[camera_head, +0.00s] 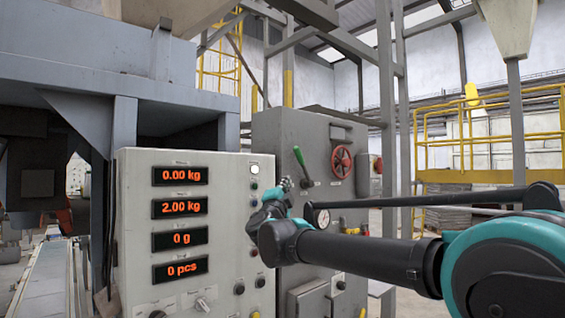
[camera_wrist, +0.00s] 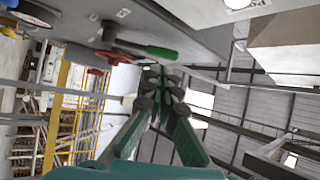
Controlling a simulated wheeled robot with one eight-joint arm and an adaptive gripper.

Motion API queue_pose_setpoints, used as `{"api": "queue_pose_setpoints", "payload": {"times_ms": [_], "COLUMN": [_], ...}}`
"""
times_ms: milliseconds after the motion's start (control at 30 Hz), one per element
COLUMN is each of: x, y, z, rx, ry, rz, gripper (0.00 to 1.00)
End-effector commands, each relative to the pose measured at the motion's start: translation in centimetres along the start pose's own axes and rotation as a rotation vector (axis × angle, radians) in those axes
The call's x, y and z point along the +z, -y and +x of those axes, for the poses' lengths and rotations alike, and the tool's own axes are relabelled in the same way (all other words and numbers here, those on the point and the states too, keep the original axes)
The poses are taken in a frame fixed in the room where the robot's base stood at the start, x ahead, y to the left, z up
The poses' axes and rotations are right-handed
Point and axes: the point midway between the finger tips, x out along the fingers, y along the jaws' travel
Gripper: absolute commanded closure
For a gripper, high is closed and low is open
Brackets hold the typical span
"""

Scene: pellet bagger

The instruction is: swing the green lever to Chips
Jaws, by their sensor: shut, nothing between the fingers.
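The green lever (camera_head: 299,156) is on the front of a grey cabinet, its handle pointing up and a little left from a dark pivot. In the wrist view its green grip (camera_wrist: 161,52) lies just beyond my fingertips, with a small gap apparent. My gripper (camera_head: 286,184) is shut and empty, just below and left of the lever in the head view. Its closed fingers (camera_wrist: 165,78) fill the middle of the wrist view. Whether the fingers touch the lever is not clear. Labels around the lever are too small to read, so I cannot tell where Chips is.
A red handwheel (camera_head: 341,161) sits right of the lever on the grey cabinet (camera_head: 275,130). A round gauge (camera_head: 322,218) is below. A panel with red displays (camera_head: 180,207) stands at the front left, close to my arm. Yellow railings (camera_head: 470,140) are behind right.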

Motion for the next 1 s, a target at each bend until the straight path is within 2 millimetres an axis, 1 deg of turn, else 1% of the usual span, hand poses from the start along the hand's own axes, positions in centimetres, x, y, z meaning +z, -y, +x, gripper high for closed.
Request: {"api": "queue_pose_setpoints", "payload": {"times_ms": [67, 200, 533, 667, 767, 1000], "x": [-0.7, -1.4, -1.5, -1.6, -1.7, -2.1], "y": [0.7, 1.1, 1.1, 1.1, 1.0, 0.9], "z": [0.2, 0.4, 0.4, 1.0, 2.1, 6.7], "rx": [0.009, 0.019, 0.02, 0.02, 0.021, 0.021], "ry": [-0.042, -0.082, -0.087, -0.087, -0.088, -0.089], "rz": [0.023, 0.041, 0.042, 0.041, 0.04, 0.04], "gripper": [1.0, 1.0, 1.0, 1.0, 1.0, 1.0]}}
